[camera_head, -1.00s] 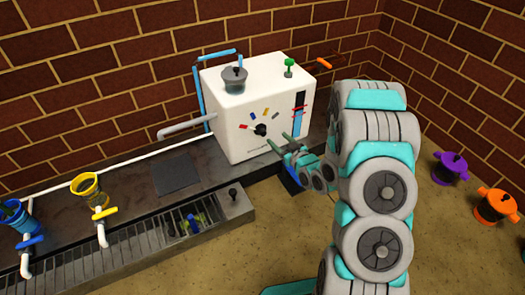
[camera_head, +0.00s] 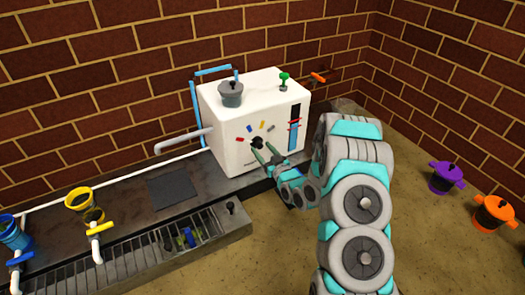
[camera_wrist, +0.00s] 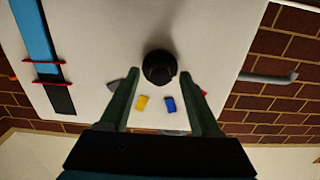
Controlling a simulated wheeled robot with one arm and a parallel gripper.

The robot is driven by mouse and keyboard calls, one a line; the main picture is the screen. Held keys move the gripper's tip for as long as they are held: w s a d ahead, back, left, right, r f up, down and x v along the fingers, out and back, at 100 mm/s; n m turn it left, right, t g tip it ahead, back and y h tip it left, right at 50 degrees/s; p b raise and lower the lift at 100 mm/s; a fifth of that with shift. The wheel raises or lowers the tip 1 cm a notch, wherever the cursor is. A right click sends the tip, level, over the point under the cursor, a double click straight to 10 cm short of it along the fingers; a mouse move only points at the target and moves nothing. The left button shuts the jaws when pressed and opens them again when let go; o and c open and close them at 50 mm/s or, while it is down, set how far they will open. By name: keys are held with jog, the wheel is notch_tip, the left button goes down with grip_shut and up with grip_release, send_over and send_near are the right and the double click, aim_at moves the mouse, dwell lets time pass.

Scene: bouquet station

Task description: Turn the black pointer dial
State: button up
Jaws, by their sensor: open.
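The black pointer dial (camera_head: 257,142) sits on the front face of the white box-shaped machine (camera_head: 235,160), with small coloured marks, red, yellow, blue and others, around it. My gripper (camera_head: 261,150) is open, its two green fingers pointing at the dial from the front right. In the wrist view the round dial (camera_wrist: 159,67) lies between and just beyond the fingertips of my gripper (camera_wrist: 159,75), with a gap on both sides. Yellow and blue marks show between the fingers. Whether the tips reach past the dial's front is hard to tell.
A blue level strip (camera_head: 294,125) with red markers is on the machine's right front. A grey pot (camera_head: 230,94) and a green knob (camera_head: 284,82) are on top. A grey spout (camera_head: 182,140) sticks out left. Yellow (camera_head: 84,202), purple (camera_head: 446,177) and orange (camera_head: 494,212) vessels stand away.

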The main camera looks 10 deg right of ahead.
jog(key=shift+w, duration=0.2)
jog(key=shift+c, duration=0.4)
grip_shut()
